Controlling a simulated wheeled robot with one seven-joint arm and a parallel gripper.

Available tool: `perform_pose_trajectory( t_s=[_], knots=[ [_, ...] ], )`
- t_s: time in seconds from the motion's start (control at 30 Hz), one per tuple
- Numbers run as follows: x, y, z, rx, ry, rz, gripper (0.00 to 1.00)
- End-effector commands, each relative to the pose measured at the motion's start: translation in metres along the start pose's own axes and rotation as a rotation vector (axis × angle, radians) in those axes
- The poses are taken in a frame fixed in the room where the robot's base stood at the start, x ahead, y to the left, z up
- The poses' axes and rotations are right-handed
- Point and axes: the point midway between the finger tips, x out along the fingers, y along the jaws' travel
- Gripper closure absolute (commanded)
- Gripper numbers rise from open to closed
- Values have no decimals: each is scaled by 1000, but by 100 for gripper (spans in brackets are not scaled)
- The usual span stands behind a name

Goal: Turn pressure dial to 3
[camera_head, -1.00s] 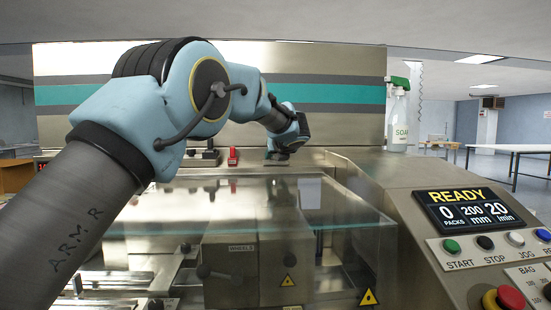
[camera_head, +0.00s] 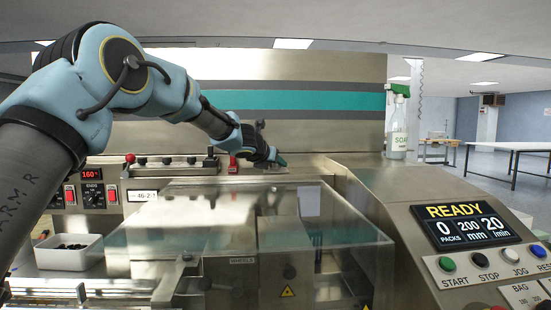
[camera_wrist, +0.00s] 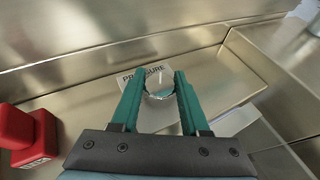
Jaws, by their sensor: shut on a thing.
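The pressure dial (camera_wrist: 159,84) is a small round metallic knob on the steel ledge, with a thin light mark pointing toward the top of the wrist view. Its white plate (camera_wrist: 130,79) reads PRESSURE, partly covered by the knob and my fingers; I cannot read any numbers. My gripper (camera_wrist: 160,92) has its two green fingers on either side of the dial, shut on it. In the head view my gripper (camera_head: 276,162) is at the ledge behind the clear cover, and the dial is hidden there.
A red block-like part (camera_wrist: 28,132) stands left of my gripper. A clear cover (camera_head: 330,228) lies in front of the ledge. A soap bottle (camera_head: 397,130) stands to the right, above the READY display (camera_head: 467,226). A white bin (camera_head: 68,252) sits at the left.

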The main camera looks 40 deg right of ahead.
Motion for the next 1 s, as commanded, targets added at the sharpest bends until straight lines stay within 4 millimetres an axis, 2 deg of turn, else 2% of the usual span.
perform_pose_trajectory(
  t_s=[0.5, 0.53, 0.8, 1.0],
  knots=[
    [0, 0, 1, 8, -2, -18, 100],
    [0, 0, 1, 8, -2, -18, 53],
    [0, 0, 0, 7, -1, -17, 25],
    [0, 0, 0, 7, -1, -17, 25]
  ],
)
